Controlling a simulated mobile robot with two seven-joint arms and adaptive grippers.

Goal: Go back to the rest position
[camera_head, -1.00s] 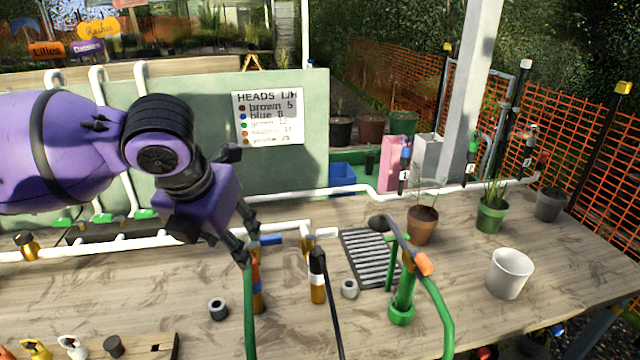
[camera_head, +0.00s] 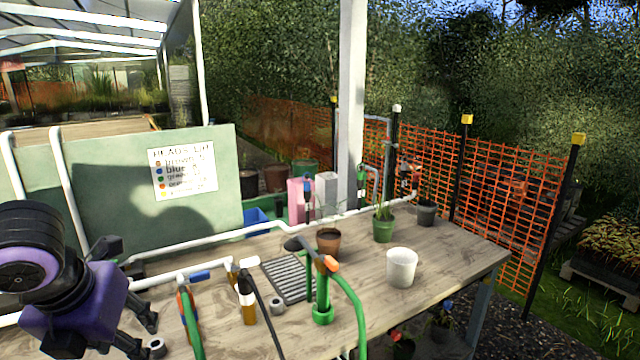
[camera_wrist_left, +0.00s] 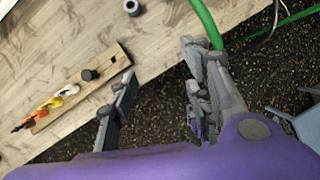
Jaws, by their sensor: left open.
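My left gripper (camera_head: 148,330) is at the lower left of the head view, at the near left part of the wooden bench (camera_head: 455,252). In the left wrist view the gripper (camera_wrist_left: 160,95) shows its two fingers spread wide, with nothing between them. Dark gravel ground (camera_wrist_left: 160,126) lies beyond the fingers, past the bench edge. My right gripper is in neither view.
A green hose stand (camera_head: 322,300), a white pot (camera_head: 401,268), a brown pot (camera_head: 328,243) and a drain grate (camera_head: 285,279) are on the bench. A wooden strip (camera_wrist_left: 75,95) with coloured fittings lies near the bench edge. White pipes run along the back.

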